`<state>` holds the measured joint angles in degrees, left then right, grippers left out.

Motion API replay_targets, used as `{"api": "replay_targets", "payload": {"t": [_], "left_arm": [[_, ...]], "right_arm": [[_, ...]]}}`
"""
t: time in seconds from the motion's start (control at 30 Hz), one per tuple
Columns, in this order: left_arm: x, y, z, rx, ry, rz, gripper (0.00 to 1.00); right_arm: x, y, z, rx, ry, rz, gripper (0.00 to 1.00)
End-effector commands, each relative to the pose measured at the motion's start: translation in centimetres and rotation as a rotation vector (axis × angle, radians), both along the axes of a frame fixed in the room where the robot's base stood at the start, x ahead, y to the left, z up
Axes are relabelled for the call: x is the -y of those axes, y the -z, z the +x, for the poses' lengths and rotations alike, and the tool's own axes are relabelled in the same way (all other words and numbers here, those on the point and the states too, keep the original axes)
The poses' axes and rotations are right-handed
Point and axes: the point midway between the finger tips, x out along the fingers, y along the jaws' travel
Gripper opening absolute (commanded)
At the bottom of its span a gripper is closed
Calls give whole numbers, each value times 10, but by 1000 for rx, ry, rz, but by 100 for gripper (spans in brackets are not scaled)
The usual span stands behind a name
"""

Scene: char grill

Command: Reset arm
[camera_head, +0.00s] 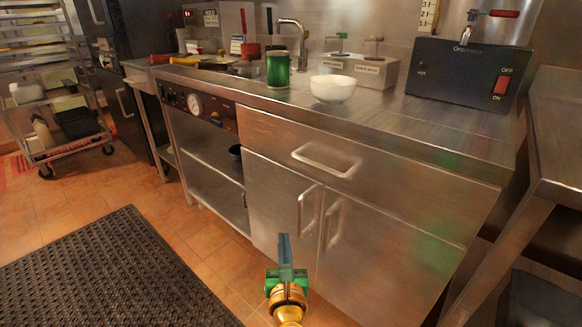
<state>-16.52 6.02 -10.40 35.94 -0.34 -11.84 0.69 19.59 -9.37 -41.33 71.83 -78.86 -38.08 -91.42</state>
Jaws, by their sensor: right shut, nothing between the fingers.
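My right gripper (285,252) shows at the bottom middle, at the end of a gold-coloured wrist. Its green and dark fingers are together and hold nothing. It hangs in front of the steel counter's lower cabinet doors (362,245), left of the two door handles in the picture, and looks clear of them. My left gripper is out of view.
A white bowl (332,88), a green can (278,69) and a black switch box (470,72) stand on the steel counter (420,118). A black mat (110,275) covers the floor at left. A wheeled rack (75,155) stands behind it.

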Motion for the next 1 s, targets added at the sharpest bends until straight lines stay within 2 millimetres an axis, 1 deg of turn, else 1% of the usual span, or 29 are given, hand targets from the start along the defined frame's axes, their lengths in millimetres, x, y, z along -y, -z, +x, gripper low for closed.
{"api": "replay_targets", "payload": {"t": [0.07, 0.1, 0.17, 0.2, 0.27, 0.3, 0.37, 0.4, 0.47, 0.5, 0.6, 0.7, 0.83, 0.87, 0.9, 1.0], "left_arm": [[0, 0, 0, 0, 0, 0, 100], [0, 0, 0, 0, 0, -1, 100], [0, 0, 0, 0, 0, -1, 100], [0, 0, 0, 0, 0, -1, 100], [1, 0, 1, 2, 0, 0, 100], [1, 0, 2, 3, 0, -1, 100], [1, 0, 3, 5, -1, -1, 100], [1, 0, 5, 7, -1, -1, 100], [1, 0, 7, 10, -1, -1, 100], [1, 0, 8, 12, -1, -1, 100], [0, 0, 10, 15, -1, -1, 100], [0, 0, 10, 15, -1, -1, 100], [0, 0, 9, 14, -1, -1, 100], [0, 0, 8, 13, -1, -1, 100], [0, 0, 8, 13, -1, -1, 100], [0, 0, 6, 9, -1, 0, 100]], "right_arm": [[33, 20, -9, -91, 111, 241, 0], [58, 36, -20, -155, 209, 438, 0], [95, 65, -42, -246, 382, 753, 0], [116, 82, -58, -290, 493, 941, 0], [139, 102, -83, -334, 646, 1179, 0], [151, 114, -100, -354, 741, 1318, 0], [165, 127, -124, -372, 877, 1505, 0], [172, 135, -141, -379, 966, 1617, 0], [180, 143, -165, -383, 1095, 1774, 0], [184, 147, -181, -382, 1178, 1869, 0], [189, 151, -218, -370, 1376, 2073, 0], [190, 149, -251, -350, 1558, 2230, 0], [187, 140, -288, -320, 1774, 2373, 0], [186, 141, -293, -315, 1808, 2388, 0], [185, 152, -289, -317, 1810, 2380, 0], [185, 174, -285, -317, 1819, 2368, 0]]}}
